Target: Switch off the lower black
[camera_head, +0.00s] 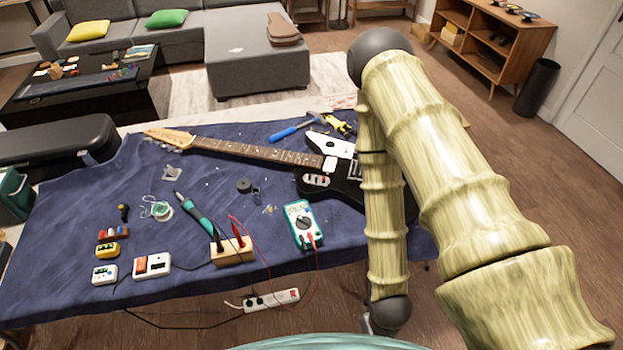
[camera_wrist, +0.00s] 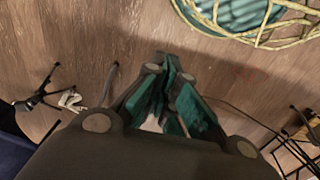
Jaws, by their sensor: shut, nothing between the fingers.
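No thing plainly labelled as the lower black switch can be made out. A white power strip (camera_head: 271,300) hangs low at the front of the table, with dark plugs at its left and a red switch (camera_head: 294,293) at its right end. Whether that switch is on or off is too small to tell. My gripper (camera_wrist: 175,68) shows in the wrist view with its teal fingers together and nothing held, over the wooden floor. In the head view my arm comes down right of the table; the fingers cannot be made out there. The gripper is apart from the strip.
The blue-covered table (camera_head: 60,255) holds a black guitar (camera_head: 312,181), a teal multimeter (camera_head: 303,224), a white box with an orange part (camera_head: 152,266) and a soldering iron (camera_head: 196,214). Red and black cables loop over the front edge near the strip. Floor right of the table is open.

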